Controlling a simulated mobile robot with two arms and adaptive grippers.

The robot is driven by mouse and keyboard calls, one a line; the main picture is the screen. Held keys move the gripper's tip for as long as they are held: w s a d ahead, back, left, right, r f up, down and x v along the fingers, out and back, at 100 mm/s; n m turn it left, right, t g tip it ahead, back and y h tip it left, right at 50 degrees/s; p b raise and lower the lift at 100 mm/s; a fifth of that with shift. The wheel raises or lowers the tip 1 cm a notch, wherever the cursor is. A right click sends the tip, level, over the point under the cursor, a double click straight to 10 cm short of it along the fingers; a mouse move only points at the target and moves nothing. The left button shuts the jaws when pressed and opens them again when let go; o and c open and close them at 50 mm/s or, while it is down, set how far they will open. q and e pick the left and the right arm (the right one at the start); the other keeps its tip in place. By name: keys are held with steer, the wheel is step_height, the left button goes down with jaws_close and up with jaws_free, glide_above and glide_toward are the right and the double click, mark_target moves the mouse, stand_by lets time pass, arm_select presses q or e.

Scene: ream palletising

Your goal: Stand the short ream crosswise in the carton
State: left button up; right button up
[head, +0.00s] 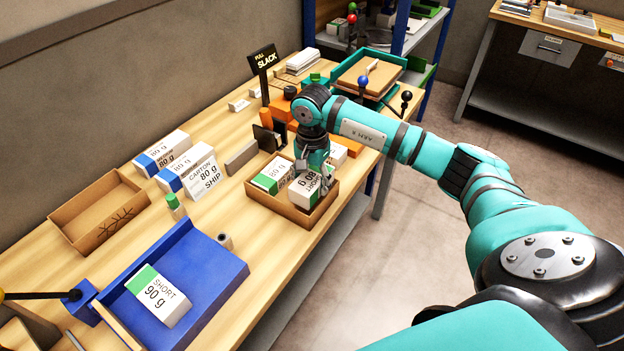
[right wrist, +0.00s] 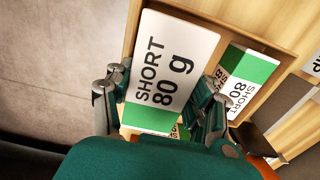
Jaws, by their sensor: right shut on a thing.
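The open brown carton (head: 275,207) stands near the table's front edge in the head view. My right gripper (head: 315,180) is over its right part. It is shut on a white short ream (head: 306,190) marked SHORT 80 g, with a green end band. In the right wrist view the held ream (right wrist: 172,65) is between the two fingers (right wrist: 165,95). Another green-and-white short ream (head: 272,174) is in the carton's left part; it also shows in the right wrist view (right wrist: 243,80). I cannot tell whether the held ream touches the carton floor. My left gripper is out of view.
A blue tray (head: 215,255) holds a SHORT 90 g ream (head: 158,295). An empty brown box (head: 75,208) and blue-banded reams (head: 190,178) lie at the left. A black sign (head: 264,58), orange blocks and a green tray (head: 345,68) stand farther back.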

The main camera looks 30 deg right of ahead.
mark_target(312, 177)
steer(key=o, duration=1.5)
steer(key=shift+c, duration=0.2)
step_height(312, 177, up, 12)
